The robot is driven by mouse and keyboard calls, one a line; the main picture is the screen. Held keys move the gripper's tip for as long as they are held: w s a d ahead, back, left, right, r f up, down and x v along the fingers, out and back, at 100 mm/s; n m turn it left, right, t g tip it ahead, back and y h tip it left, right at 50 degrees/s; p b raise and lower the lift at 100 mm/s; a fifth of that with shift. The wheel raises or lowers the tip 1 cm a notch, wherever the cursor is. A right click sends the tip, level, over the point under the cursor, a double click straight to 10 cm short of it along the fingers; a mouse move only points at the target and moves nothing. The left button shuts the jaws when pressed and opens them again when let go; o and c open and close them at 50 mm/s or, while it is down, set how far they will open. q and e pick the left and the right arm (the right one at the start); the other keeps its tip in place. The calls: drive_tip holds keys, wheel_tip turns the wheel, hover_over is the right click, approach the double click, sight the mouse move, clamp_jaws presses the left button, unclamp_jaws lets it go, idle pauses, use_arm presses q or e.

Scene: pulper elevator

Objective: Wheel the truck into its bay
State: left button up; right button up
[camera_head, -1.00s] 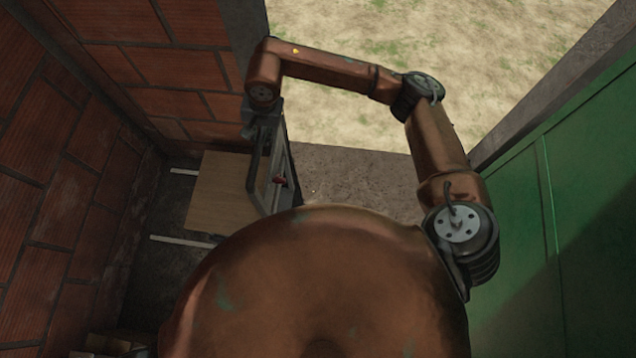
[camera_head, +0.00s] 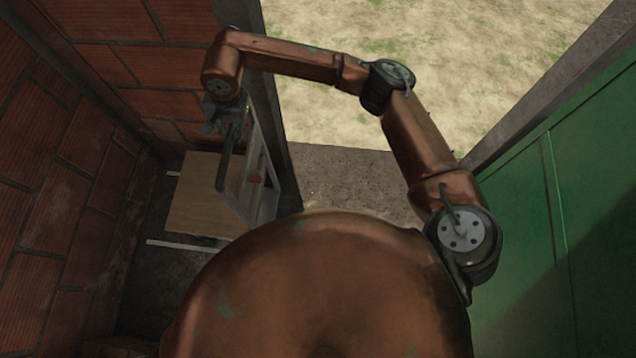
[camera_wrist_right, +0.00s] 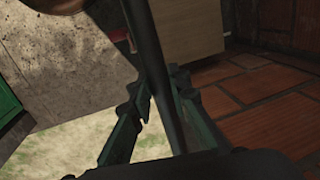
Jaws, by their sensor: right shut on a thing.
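The truck (camera_head: 265,170) is a grey upright frame with a dark handle bar, standing at the brick corner left of the doorway. A plain tan box (camera_head: 195,200) sits against it on its left. My right gripper (camera_head: 228,128) is at the top of the truck's frame. In the right wrist view its green-grey fingers (camera_wrist_right: 160,100) are shut around the dark bar (camera_wrist_right: 160,60), and the tan box (camera_wrist_right: 195,30) shows beyond. White floor lines (camera_head: 185,245) show beside and in front of the box. My left gripper is out of view.
Brick walls (camera_head: 85,200) close in the left and back. A grey door post (camera_head: 260,90) stands right behind the truck. The doorway opens onto sandy ground (camera_head: 420,60). A green panel (camera_head: 560,210) is at the right. My own body hides the near floor.

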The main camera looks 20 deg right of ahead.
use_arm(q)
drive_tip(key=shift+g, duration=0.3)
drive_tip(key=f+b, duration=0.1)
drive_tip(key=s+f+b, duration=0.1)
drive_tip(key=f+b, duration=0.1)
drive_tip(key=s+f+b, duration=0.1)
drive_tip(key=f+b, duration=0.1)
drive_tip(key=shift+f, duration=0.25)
use_arm(e)
drive_tip(key=w+a, duration=0.5)
drive_tip(key=a, duration=0.5)
drive_tip(key=shift+w, duration=0.3)
drive_tip(key=shift+a, duration=0.1)
use_arm(q)
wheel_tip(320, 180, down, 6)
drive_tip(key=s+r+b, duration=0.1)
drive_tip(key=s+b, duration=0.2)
drive_tip(key=b, duration=0.3)
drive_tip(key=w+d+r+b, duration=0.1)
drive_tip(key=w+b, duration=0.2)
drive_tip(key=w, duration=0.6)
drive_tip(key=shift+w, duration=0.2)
use_arm(e)
drive_tip(key=w+a, duration=0.5)
drive_tip(key=a, duration=0.5)
drive_tip(key=shift+w+a, duration=0.25)
drive_tip(key=shift+w, duration=0.15)
